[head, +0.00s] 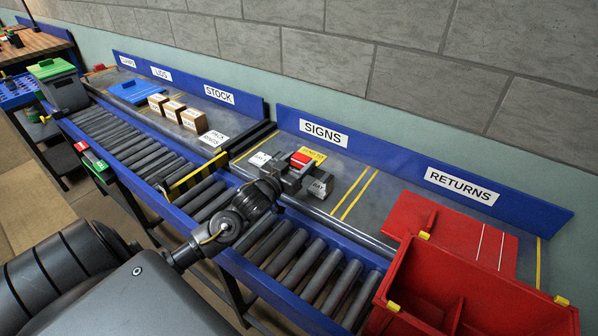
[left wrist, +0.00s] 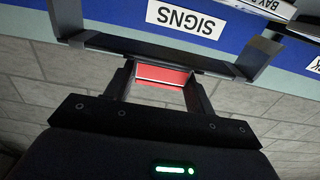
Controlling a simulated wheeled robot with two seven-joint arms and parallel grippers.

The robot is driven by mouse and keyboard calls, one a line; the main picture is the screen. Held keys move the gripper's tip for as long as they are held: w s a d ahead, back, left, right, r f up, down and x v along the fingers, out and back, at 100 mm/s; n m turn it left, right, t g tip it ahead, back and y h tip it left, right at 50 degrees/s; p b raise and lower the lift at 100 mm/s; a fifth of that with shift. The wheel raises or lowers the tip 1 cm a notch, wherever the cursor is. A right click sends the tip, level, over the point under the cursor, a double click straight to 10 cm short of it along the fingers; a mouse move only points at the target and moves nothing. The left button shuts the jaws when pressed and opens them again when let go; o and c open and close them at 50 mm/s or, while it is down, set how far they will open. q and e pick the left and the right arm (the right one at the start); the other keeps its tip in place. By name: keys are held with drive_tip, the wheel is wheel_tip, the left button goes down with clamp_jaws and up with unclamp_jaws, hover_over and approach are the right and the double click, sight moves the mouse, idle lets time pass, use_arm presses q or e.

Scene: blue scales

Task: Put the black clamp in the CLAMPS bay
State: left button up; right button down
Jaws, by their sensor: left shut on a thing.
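In the head view the red part (head: 301,159) shows on top, and the gripper hides much of the clamp. I cannot make out a CLAMPS label; the far-left sign (head: 127,61) is too small to read surely. My right gripper is not in view.
The SIGNS bay has yellow lines (head: 358,194); RETURNS (head: 461,186) is to its right. A red bin (head: 465,298) stands at the right front. A roller conveyor (head: 300,262) runs along the front. Cartons (head: 193,121) and a blue lid (head: 135,91) lie farther left.

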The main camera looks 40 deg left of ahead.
sight(299, 169)
use_arm(q)
wheel_tip(299, 169, down, 3)
drive_tip(key=shift+w+d+f, duration=0.1)
drive_tip(key=shift+f, duration=0.15)
drive_tip(key=o, duration=1.1)
drive_tip(key=shift+c, duration=0.2)
